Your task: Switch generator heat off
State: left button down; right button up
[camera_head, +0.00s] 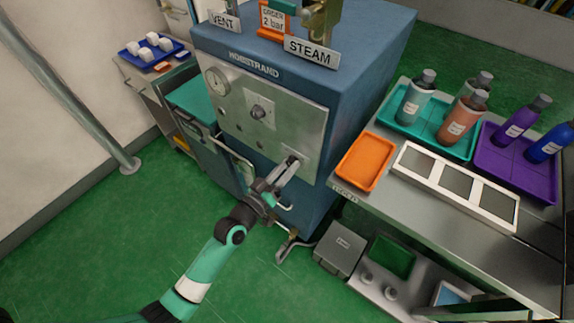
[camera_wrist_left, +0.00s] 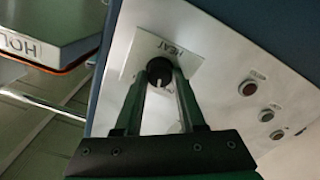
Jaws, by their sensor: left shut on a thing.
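The generator (camera_head: 365,85) is a large blue cabinet with a pale metal front panel (camera_head: 290,120). A dark round knob (camera_wrist_left: 159,72) sits on a white plate marked HEAT (camera_wrist_left: 178,52), low on that panel. My left gripper (camera_head: 291,163) reaches up to the panel's lower right part. In the left wrist view its two fingers (camera_wrist_left: 160,78) lie on either side of the knob and are shut on it. A pale mark shows on the knob; its exact setting is too small to read. The fingers hide the knob in the head view. My right gripper is not in view.
The panel also carries a gauge (camera_head: 216,81), another knob (camera_head: 259,112) and small round buttons (camera_wrist_left: 248,88). A bent metal rail (camera_head: 233,153) stands close left of my gripper. An orange tray (camera_head: 364,161) and bottles in a teal tray (camera_head: 400,122) are on the right bench.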

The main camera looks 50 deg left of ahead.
pick_arm(q)
jog(key=n+p, duration=0.1)
jog(key=n, duration=0.4)
jog(key=shift+n, duration=0.3)
dwell(0.4)
jog(key=c, duration=0.5)
grip_release()
jog(key=shift+s, duration=0.1)
jog(key=s+d+b, duration=0.1)
jog(key=s+d, duration=0.1)
jog(key=s, duration=0.9)
jog(key=shift+s, duration=0.15)
